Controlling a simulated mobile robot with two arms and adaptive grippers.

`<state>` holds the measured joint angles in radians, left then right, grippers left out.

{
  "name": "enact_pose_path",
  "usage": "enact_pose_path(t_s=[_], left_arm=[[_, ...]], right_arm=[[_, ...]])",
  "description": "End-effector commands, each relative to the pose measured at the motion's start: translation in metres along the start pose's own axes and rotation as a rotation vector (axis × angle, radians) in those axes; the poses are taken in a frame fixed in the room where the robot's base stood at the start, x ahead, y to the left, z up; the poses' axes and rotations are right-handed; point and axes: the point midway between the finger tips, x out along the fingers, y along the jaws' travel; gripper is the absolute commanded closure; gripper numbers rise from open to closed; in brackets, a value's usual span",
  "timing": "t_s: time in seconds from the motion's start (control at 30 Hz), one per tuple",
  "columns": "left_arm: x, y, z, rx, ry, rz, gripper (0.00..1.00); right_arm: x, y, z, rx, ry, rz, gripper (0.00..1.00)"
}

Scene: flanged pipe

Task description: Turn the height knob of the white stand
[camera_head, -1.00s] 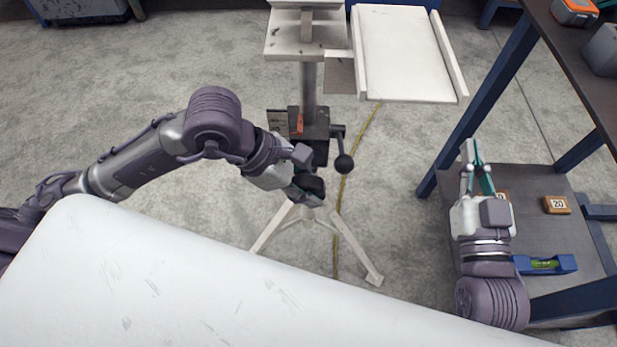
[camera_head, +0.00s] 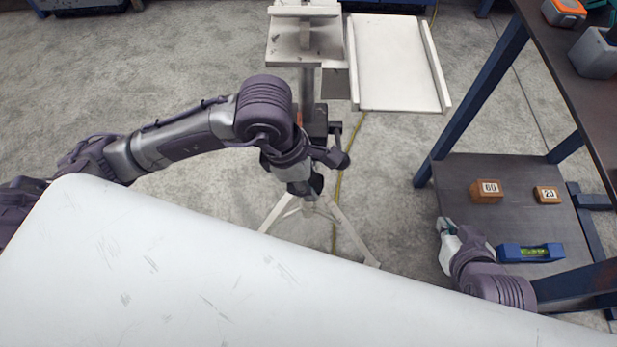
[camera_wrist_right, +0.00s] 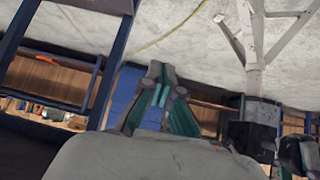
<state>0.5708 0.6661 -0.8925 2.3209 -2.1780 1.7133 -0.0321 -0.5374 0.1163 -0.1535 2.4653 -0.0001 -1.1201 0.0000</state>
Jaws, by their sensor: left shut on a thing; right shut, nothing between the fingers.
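The white stand (camera_head: 292,41) is at the upper middle of the head view, with a dark collar on its post and splayed white legs. My left gripper (camera_head: 314,186) is at the stand's post just below the collar, shut on the height knob. The wrist and gripper cover most of the knob and collar, so the fingertips' contact is hidden. In the right wrist view the stand's legs (camera_wrist_right: 254,58) show at the upper right, with the dark collar (camera_wrist_right: 250,136) below them. My right gripper (camera_head: 446,226) is shut and empty beside the shelf; its fingers (camera_wrist_right: 160,92) are together in the right wrist view.
A white side tray (camera_head: 398,62) extends right from the stand. The dark shelf (camera_head: 455,180) at right holds two numbered wooden blocks (camera_head: 486,191) (camera_head: 547,195) and a blue level (camera_head: 531,252). A yellow cable (camera_head: 338,205) lies on the floor behind the stand.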

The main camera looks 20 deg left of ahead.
Motion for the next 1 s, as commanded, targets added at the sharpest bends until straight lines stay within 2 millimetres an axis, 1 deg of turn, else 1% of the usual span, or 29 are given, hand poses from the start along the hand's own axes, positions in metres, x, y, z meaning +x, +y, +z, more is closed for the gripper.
enact_pose_path(t_s=[0.33,0.37,0.4,0.5,0.83,0.93,1.0], left_arm=[[0.001,0.000,0.000,-0.001,0.002,-0.002,1.00],[0.001,0.000,0.000,-0.001,0.002,-0.002,0.68],[0.001,0.000,0.000,-0.001,0.002,-0.002,0.61],[0.001,0.000,0.000,0.000,0.002,-0.002,0.46],[-0.002,0.000,0.000,0.000,0.000,0.001,0.46],[-0.012,0.001,0.001,-0.001,-0.002,0.002,0.46],[-0.024,0.001,0.001,0.002,-0.002,0.004,0.46]], right_arm=[[0.000,0.000,0.001,0.000,-0.004,0.001,1.00],[0.000,0.000,0.001,0.000,-0.004,0.000,1.00],[0.000,0.000,0.001,0.000,-0.003,0.001,1.00],[0.000,0.000,0.001,0.000,-0.003,0.001,1.00],[0.000,0.000,0.001,0.000,-0.004,0.000,1.00],[0.000,0.000,0.001,0.000,-0.004,0.000,1.00],[0.000,0.000,0.001,0.000,-0.003,0.000,1.00]])
